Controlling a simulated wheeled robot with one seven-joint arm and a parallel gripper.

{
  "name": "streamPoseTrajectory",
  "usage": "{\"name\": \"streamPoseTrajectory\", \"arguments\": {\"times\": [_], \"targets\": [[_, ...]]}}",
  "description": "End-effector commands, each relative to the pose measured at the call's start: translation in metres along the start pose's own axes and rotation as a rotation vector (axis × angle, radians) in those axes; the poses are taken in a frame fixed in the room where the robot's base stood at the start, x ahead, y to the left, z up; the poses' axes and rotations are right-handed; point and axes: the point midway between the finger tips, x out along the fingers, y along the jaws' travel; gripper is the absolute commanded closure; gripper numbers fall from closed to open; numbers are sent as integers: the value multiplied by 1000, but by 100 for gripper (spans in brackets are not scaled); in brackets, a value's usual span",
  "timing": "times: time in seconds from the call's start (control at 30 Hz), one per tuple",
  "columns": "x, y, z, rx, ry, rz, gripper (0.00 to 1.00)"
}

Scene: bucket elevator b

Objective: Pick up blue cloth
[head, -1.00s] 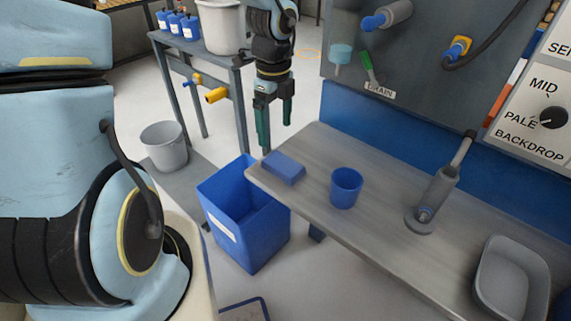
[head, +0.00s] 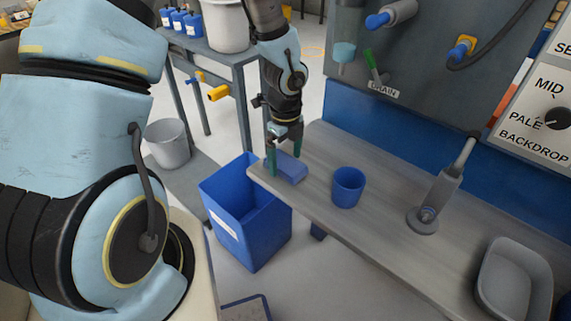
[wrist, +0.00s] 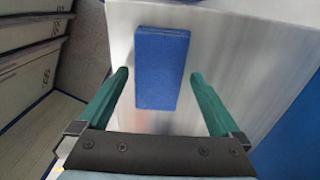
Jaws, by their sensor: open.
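The blue cloth (head: 291,170) is a folded rectangular block lying flat on the left end of the grey bench (head: 390,230). In the wrist view the cloth (wrist: 161,68) lies between and ahead of my two green fingers, with a gap on each side. My gripper (head: 284,163) is open and pointing down at the cloth's end of the bench. It also shows in the wrist view (wrist: 158,80), with nothing held. In the head view the fingers partly cover the cloth.
A blue cup (head: 348,187) stands on the bench to the right of the cloth. A blue bin (head: 250,235) stands on the floor below the bench end. A pump-like fitting (head: 436,195) and a grey tray (head: 513,283) are farther right.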

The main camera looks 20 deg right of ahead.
Motion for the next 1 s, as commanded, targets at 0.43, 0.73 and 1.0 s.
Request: {"name": "streamPoseTrajectory", "arguments": {"times": [0.43,0.73,1.0], "targets": [[2,0,0,-1,-1,-1,21],[2,0,0,-1,0,0,55],[2,0,0,-1,-1,-1,76]]}}
